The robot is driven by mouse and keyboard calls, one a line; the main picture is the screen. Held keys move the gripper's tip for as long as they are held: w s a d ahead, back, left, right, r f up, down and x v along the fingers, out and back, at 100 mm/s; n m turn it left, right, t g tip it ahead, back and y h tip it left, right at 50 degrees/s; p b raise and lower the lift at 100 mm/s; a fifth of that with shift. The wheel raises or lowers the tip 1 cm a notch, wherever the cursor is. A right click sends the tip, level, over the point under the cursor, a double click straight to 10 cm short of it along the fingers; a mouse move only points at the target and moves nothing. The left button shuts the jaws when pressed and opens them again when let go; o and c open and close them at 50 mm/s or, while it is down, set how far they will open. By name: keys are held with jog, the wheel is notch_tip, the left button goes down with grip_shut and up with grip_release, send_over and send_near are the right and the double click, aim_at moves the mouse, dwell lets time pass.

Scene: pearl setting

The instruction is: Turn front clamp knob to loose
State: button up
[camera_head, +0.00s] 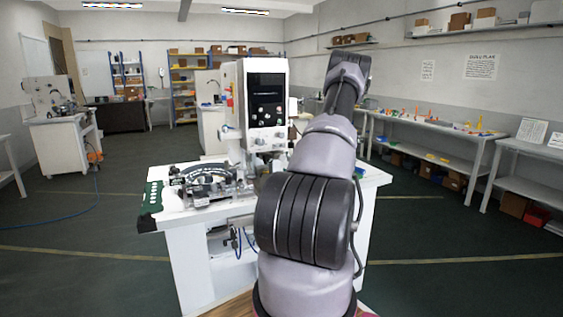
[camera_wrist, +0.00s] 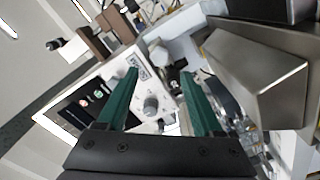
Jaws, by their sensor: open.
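The white machine (camera_head: 258,110) stands on a white workbench, with a dark screen and a control panel on its front. In the wrist view, my gripper (camera_wrist: 160,76) is open, with two green fingers apart and nothing seen held between them. A round grey knob (camera_wrist: 151,104) on the machine's white panel shows between the fingers, beyond them; I see no clear contact. A clamp fixture (camera_head: 207,186) with a curved scale sits on the bench's left side. I cannot tell which part is the front clamp knob or its setting. My arm hides my gripper in the head view.
A large metal block (camera_wrist: 262,75) is close on the right of the wrist view. The white workbench (camera_head: 178,216) has blue hoses below its front edge. A long side bench (camera_head: 425,134) with small coloured items runs along the right wall. Open green floor lies on both sides.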

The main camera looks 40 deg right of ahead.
aim_at(283, 159)
jog(key=x, duration=0.7)
grip_shut()
